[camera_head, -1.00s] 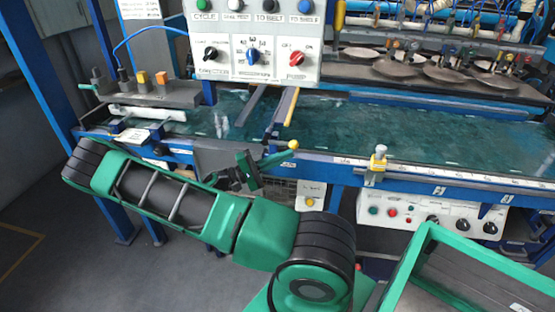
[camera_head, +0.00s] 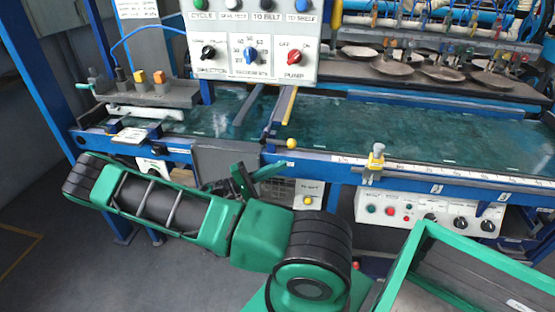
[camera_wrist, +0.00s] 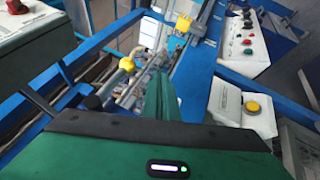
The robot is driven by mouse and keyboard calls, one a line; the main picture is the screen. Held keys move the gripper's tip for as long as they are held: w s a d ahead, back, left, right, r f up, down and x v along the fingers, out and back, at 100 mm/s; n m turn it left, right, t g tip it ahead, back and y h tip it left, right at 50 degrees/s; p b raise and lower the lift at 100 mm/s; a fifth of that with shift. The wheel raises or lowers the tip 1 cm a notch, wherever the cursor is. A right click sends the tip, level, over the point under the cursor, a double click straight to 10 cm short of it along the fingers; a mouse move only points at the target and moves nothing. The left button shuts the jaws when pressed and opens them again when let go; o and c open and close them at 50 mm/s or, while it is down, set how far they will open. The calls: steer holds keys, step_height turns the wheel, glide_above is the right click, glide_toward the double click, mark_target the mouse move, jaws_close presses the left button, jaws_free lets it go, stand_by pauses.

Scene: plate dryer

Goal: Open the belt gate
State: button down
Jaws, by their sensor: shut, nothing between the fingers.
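My gripper (camera_head: 280,168) is at the front edge of the belt table, just below a yellow ball knob (camera_head: 291,143). In the head view a small gap shows between the green fingertips and the knob. The fingers are shut and empty. A yellow-edged bar (camera_head: 289,103) lies across the green belt (camera_head: 400,130) behind the knob and looks like part of the belt gate. A dark bar (camera_head: 249,106) runs beside it on the left. In the wrist view my green fingers (camera_wrist: 162,90) point towards the table edge, with a yellow knob (camera_wrist: 127,65) to their left. Exact contact cannot be told.
A control panel (camera_head: 252,50) hangs above the belt. A white switch box (camera_head: 440,210) sits below the rail. A green-framed bin (camera_head: 408,275) is at the lower right.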

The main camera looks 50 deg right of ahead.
steer(key=v, duration=0.9)
steer(key=shift+f, duration=0.2)
steer(key=shift+a, duration=0.1)
steer(key=s+r+m+t+y, duration=0.3)
steer(key=s+r+y, duration=0.55)
steer(key=y, duration=0.35)
steer(key=s+a+r+t+y, duration=0.5)
steer(key=s+a+r+t, duration=0.3)
steer(key=s+a+r, duration=0.1)
steer(key=shift+s+a+r+y, duration=0.4)
steer(key=shift+s+r, duration=0.35)
steer(key=shift+s, duration=0.2)
steer(key=shift+s+d, duration=0.1)
steer(key=shift+d, duration=0.15)
